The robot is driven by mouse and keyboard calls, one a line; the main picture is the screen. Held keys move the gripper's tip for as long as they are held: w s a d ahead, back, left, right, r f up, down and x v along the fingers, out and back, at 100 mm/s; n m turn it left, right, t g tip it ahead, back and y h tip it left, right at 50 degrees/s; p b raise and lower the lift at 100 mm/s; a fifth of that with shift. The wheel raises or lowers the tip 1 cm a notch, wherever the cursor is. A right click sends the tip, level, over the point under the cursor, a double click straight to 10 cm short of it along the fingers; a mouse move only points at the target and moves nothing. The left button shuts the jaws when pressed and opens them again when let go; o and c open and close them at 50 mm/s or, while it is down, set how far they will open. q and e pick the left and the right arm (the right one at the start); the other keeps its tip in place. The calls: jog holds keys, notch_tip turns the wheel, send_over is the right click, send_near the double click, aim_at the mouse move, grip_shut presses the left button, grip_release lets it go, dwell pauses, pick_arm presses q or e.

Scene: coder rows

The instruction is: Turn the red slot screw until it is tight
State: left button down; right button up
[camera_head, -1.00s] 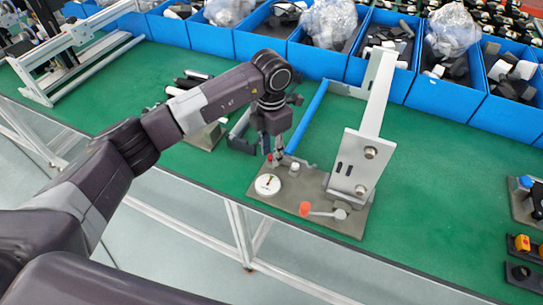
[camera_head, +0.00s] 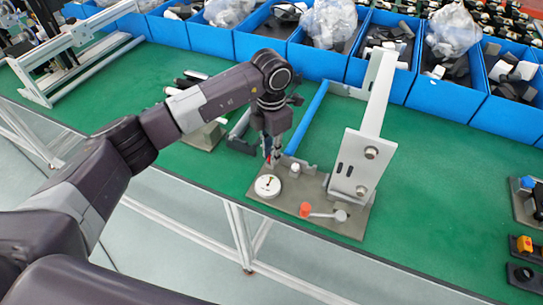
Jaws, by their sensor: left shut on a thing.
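The red slot screw (camera_head: 268,156) shows as a small red spot at the fingertips of my left gripper (camera_head: 272,153), at the back left of a grey metal plate (camera_head: 285,194). My left gripper points down and is shut on it. The fingers hide most of the screw, so its slot and how deep it sits cannot be seen. My right gripper is not in view.
On the plate are a white round dial (camera_head: 267,185), a small white knob (camera_head: 295,168) and an orange-ended lever (camera_head: 305,209). A tall white bracket (camera_head: 362,160) stands at right. Blue bins (camera_head: 442,98) line the back.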

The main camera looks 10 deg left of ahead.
pick_arm(q)
jog(key=shift+f, duration=0.1)
jog(key=shift+f+m+b, duration=0.1)
jog(key=shift+m+b, duration=0.3)
jog(key=shift+b, duration=0.15)
jog(key=m+b, duration=0.3)
jog(key=m, duration=0.2)
jog(key=shift+f+b, duration=0.1)
jog(key=shift+b, duration=0.25)
jog(key=m+b, duration=0.1)
jog(key=m, duration=0.1)
jog(key=shift+m, duration=0.4)
jog(key=shift+r+m+b, duration=0.2)
jog(key=shift+m+b, duration=0.2)
jog(key=shift+m, duration=0.5)
